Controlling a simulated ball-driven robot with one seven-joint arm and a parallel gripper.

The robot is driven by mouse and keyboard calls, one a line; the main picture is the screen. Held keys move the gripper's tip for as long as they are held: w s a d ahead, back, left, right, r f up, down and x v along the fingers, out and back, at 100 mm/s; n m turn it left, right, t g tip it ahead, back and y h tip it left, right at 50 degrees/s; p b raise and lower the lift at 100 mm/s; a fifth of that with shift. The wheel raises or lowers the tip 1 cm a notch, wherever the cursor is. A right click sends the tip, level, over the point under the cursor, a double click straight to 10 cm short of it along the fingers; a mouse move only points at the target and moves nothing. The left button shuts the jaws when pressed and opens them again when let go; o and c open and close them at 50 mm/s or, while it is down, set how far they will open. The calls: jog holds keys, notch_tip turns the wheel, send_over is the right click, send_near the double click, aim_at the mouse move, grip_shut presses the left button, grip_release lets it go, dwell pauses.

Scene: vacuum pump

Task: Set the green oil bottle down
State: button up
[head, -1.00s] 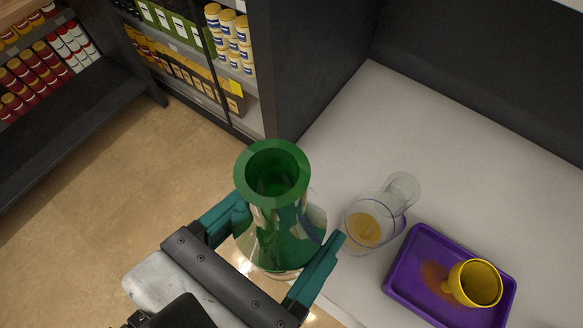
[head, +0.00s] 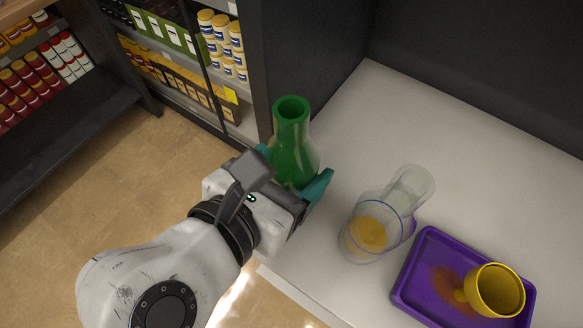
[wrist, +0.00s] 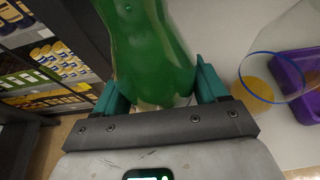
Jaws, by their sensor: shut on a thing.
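The green oil bottle (head: 291,145) is upright between the teal fingers of my gripper (head: 292,182), at the left end of the white counter (head: 335,120). My gripper is shut on its wide lower body. In the wrist view the bottle (wrist: 150,50) fills the space between the fingers of my gripper (wrist: 160,92), and its top is cut off. The bottle's base is hidden behind the gripper in the head view, so I cannot tell whether it touches the counter.
A clear vessel with amber liquid (head: 366,233) stands right of the bottle. A purple tray (head: 425,262) with a yellow cup (head: 496,290) is at the lower right. A dark wall (head: 300,60) and stocked shelves (head: 180,90) stand behind. The counter's back middle is clear.

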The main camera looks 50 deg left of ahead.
jog(key=shift+f, duration=0.35)
jog(key=shift+f, duration=0.1)
jog(key=o, duration=1.3)
jog(key=shift+f, duration=0.1)
jog(key=shift+s+r, duration=0.25)
jog(key=shift+r, duration=0.05)
jog(key=p+v, duration=0.1)
jog(key=v, duration=1)
jog(key=shift+s+d+p, duration=0.15)
jog(key=shift+s+p, duration=0.15)
jog(key=shift+p, duration=0.05)
